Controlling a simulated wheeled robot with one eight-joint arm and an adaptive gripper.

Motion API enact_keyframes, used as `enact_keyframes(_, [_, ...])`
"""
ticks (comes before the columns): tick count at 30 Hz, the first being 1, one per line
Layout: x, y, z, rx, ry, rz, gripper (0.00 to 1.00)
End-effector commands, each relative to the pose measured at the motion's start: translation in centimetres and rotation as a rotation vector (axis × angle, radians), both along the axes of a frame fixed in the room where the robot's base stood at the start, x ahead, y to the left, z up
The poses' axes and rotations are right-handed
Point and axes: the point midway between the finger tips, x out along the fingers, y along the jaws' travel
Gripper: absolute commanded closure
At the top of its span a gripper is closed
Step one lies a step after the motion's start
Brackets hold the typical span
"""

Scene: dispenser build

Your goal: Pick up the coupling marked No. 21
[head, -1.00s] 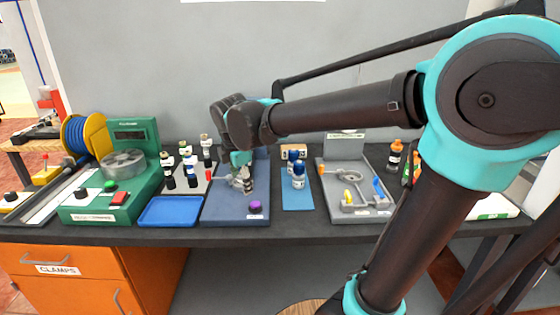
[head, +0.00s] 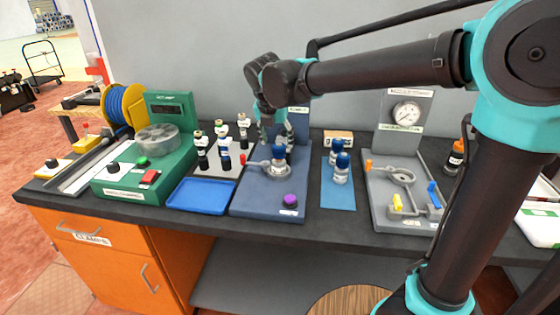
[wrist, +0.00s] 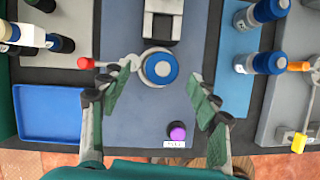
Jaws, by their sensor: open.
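No number 21 can be read on any part. A blue-capped white part (head: 279,158) stands upright in the ring of the blue-grey fixture (head: 262,200); it also shows in the wrist view (wrist: 160,69). Several fittings with black or blue bodies and pale tops (head: 224,158) stand on a grey board, left of the fixture. Two blue-capped bottles (head: 342,170) stand on a blue mat, right of it. My gripper (head: 276,138) is open and empty, close above the fixture. In the wrist view its fingers (wrist: 160,88) lie either side of the blue cap, apart from it.
A red-tipped lever (wrist: 86,63) reaches left from the ring. A purple knob (head: 290,200) sits at the fixture's front. An empty blue tray (head: 202,196) lies left, beside a green machine (head: 145,178). A grey gauge stand (head: 400,205) is at the right.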

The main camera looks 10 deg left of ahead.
Motion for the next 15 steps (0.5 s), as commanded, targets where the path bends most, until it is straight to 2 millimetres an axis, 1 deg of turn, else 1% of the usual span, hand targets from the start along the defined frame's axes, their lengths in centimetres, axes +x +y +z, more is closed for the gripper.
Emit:
enact_keyframes(1, [0.4, 0.0, -0.9, 0.000, 0.000, -0.001, 0.39])
enact_keyframes(3, [0.8, -0.1, -1.8, 0.000, 0.000, -0.001, 0.39])
enact_keyframes(6, [1.1, -0.1, -2.7, 0.001, 0.000, -0.002, 0.39])
enact_keyframes(11, [1.4, -0.2, -3.4, 0.002, 0.000, -0.001, 0.39])
enact_keyframes(15, [2.1, -0.3, -5.1, 0.002, 0.000, -0.001, 0.39])
